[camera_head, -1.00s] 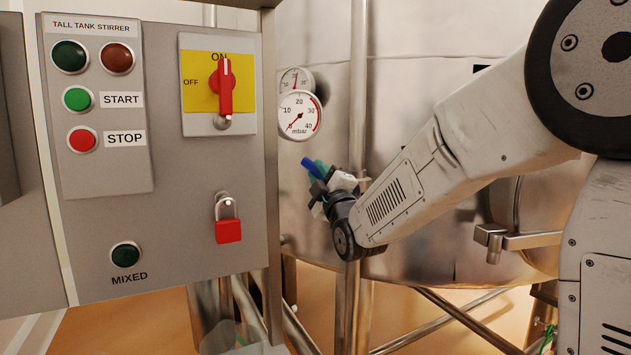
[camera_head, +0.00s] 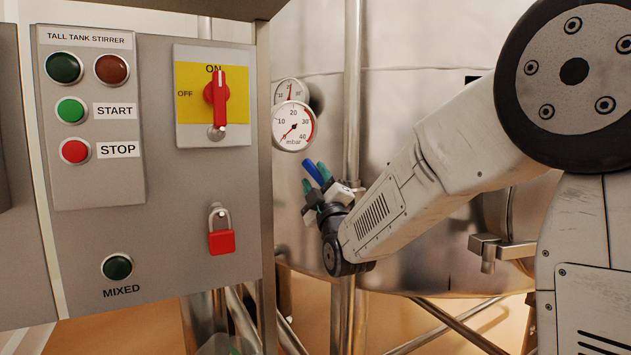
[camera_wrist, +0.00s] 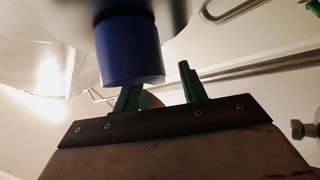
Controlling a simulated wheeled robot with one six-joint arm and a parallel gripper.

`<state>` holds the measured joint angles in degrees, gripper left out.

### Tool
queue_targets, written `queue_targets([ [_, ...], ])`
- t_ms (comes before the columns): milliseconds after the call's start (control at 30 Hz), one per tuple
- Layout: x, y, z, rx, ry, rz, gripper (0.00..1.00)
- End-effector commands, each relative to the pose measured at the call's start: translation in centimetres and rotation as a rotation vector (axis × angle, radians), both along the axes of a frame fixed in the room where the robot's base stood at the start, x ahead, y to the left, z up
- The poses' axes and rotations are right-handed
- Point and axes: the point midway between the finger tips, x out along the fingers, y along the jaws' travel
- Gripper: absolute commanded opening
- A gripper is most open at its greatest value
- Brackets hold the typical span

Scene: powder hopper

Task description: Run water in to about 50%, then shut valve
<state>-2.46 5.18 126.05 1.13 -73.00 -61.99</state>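My gripper (camera_head: 322,182) has green fingers and is in front of the steel tank (camera_head: 420,110), below the gauges. In the wrist view the two green fingers (camera_wrist: 158,90) stand apart. A blue cylindrical handle (camera_head: 312,172) is beside the fingers in the head view. In the wrist view the blue handle (camera_wrist: 130,50) overlaps the left finger and hides part of it. I cannot tell whether they touch. The valve body is not clearly seen, and no water or level reading shows.
The stirrer panel (camera_head: 160,230) is close on the left, with a red rotary switch (camera_head: 216,95) and red padlock (camera_head: 221,242). A dial in mbar (camera_head: 293,126) and a smaller dial (camera_head: 290,92) are on the tank. A vertical pipe (camera_head: 352,90) runs behind my gripper.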

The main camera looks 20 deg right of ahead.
Motion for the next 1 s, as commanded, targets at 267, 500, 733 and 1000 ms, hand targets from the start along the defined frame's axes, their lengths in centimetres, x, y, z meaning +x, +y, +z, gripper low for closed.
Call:
queue_targets([
  [267,-0.1,0.0,0.0,0.000,-0.001,0.000,0.42],
  [500,-2.6,-0.1,-1.6,0.000,0.001,0.000,0.42],
  [733,-5.7,-0.1,-3.5,0.000,0.000,0.000,0.42],
  [1000,-6.7,-0.1,-4.1,0.000,0.000,0.000,0.42],
])
